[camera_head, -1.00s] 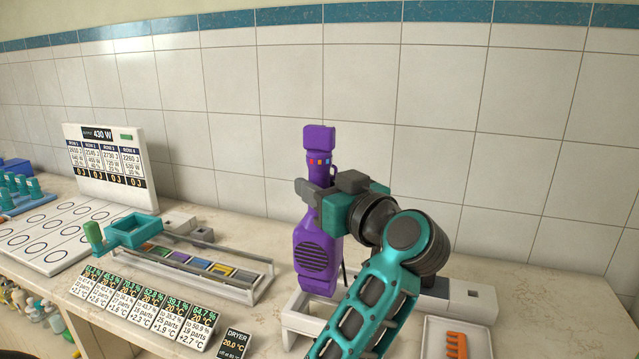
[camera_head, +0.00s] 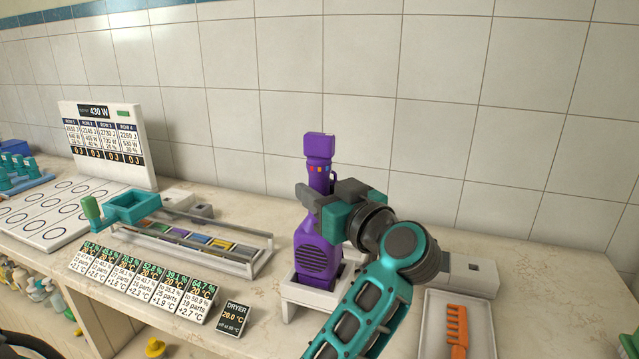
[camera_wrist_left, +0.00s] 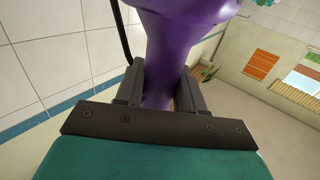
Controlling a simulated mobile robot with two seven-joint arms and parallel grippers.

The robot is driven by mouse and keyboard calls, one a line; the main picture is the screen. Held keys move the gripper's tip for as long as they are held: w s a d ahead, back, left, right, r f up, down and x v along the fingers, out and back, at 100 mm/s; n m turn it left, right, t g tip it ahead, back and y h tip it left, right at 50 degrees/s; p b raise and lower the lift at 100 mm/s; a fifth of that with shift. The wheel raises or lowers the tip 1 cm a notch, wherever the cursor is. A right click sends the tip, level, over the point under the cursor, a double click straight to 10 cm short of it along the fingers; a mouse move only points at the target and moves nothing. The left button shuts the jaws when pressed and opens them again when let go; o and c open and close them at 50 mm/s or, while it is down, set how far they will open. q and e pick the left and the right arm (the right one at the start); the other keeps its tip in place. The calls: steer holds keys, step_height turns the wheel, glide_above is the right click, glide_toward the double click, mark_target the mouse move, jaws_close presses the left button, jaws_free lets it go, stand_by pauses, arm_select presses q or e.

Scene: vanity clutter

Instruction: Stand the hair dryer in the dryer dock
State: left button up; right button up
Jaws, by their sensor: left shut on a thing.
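The purple hair dryer (camera_head: 319,250) stands nearly upright, with its grilled end low, inside or just over the white dryer dock (camera_head: 296,305). I cannot tell whether it rests on the dock floor. My left gripper (camera_head: 318,200) is shut on the narrow purple part above the grille. The left wrist view shows the dryer (camera_wrist_left: 170,60) between both fingers (camera_wrist_left: 160,88), with a black cord beside it. My left arm hides the dock's right part. My right gripper is not in view.
A small "DRYER 20.0 °C" sign (camera_head: 234,318) stands left of the dock. A white tray (camera_head: 432,325) with an orange comb (camera_head: 456,330) lies to the right. A rack of coloured parts (camera_head: 200,245) and several label cards (camera_head: 140,280) are at left. The tiled wall is behind.

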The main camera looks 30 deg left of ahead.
arm_select(q)
steer(key=shift+f+b, duration=0.3)
steer(key=shift+f, duration=1.25)
steer(key=o, duration=0.9)
steer(key=shift+c, duration=0.2)
steer(key=shift+o, duration=1.3)
steer(key=shift+f, duration=0.1)
steer(key=shift+f, duration=0.1)
